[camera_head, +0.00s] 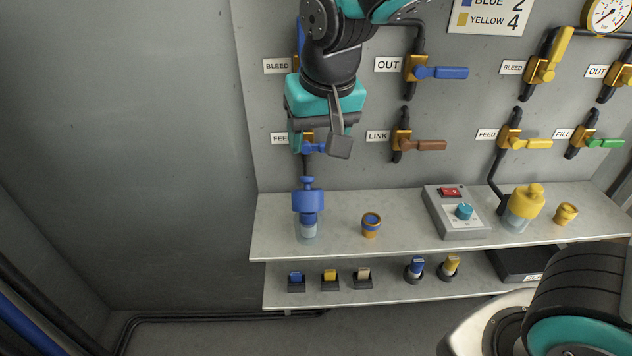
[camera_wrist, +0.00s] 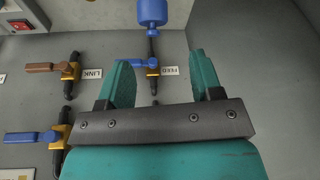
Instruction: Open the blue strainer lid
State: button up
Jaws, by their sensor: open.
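The blue strainer lid (camera_head: 308,200) has a small knob on top and sits upright on a clear strainer bowl (camera_head: 307,229) at the left end of the upper shelf. In the wrist view the blue lid (camera_wrist: 152,12) is at the top edge, beyond the fingertips, and its bowl is out of frame. My gripper (camera_head: 318,140) hangs above the lid, apart from it, in front of the blue FEED valve (camera_head: 314,148). In the wrist view my gripper (camera_wrist: 160,62) is open with nothing held; the FEED valve (camera_wrist: 152,68) shows between its teal fingers.
The LINK valve (camera_head: 402,144) with a brown handle is to the right. Bare wall lies to the left.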

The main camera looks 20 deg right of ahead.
aim_at(307, 177)
jog(key=w+f+m, duration=0.1)
jog(key=w+f, duration=0.3)
jog(key=f, duration=0.2)
jog(key=w+d+f+m+h, duration=0.1)
jog(key=w+f, duration=0.3)
jog(key=f, duration=0.1)
jog(key=w+d+f+m+t, duration=0.1)
jog(key=w+f, duration=0.3)
jog(key=f, duration=0.2)
jog(key=shift+w+d+f+h, duration=0.25)
jog(key=shift+w+f+h, duration=0.05)
jog(key=shift+f+h, duration=0.1)
grip_shut()
jog(key=shift+w+d+r+g+p, duration=0.3)
jog(key=shift+w+g+p, duration=0.3)
jog(key=shift+p, duration=0.65)
jog(key=shift+w+f+g+y+p, duration=0.2)
jog(key=shift+w+g+y+p, duration=0.25)
jog(key=shift+g+p, duration=0.2)
jog(key=shift+w+d+f, duration=0.1)
jog(key=shift+w+f, duration=0.05)
jog(key=shift+f, duration=0.05)
